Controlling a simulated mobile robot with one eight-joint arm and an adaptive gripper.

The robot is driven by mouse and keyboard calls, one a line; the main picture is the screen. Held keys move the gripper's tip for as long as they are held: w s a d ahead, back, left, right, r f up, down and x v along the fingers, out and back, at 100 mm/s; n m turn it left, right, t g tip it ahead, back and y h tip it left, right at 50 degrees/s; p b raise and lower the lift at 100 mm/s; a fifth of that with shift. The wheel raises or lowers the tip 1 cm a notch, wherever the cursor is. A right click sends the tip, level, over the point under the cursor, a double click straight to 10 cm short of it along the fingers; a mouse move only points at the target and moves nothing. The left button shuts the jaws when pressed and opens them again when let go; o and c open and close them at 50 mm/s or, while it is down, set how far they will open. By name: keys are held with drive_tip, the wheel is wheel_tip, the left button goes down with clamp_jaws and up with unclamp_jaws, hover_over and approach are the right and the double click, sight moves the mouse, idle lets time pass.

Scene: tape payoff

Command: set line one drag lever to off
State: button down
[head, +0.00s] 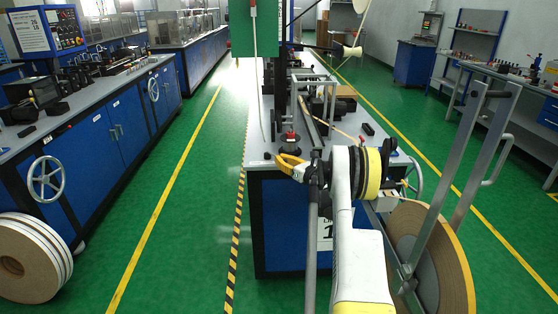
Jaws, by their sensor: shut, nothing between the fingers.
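The nearest machine bench (268,240) stands in the middle, blue with a grey top; a partly hidden plate on its front seems to read 1. A small red-tipped part (290,136) stands on a dark round base (289,150) at the bench's near end. It may be the drag lever, but its setting is too small to tell. My gripper (283,160), with yellow fingers, is shut and empty just in front of this base. I cannot tell whether it touches it. My white and yellow arm hides the bench's near right corner.
A large tape roll (458,262) on a metal frame (463,165) stands close at the right. A green panel (254,28) rises above the bench, with a thin pale rod hanging before it. More blue benches line the left.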

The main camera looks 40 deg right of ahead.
idle(0.3)
drive_tip(key=c, duration=1.6)
unclamp_jaws()
drive_tip(key=shift+d, duration=0.1)
drive_tip(key=shift+o, duration=0.2)
drive_tip(key=shift+s, duration=0.1)
drive_tip(key=s, duration=1.1)
drive_tip(key=shift+s, duration=0.4)
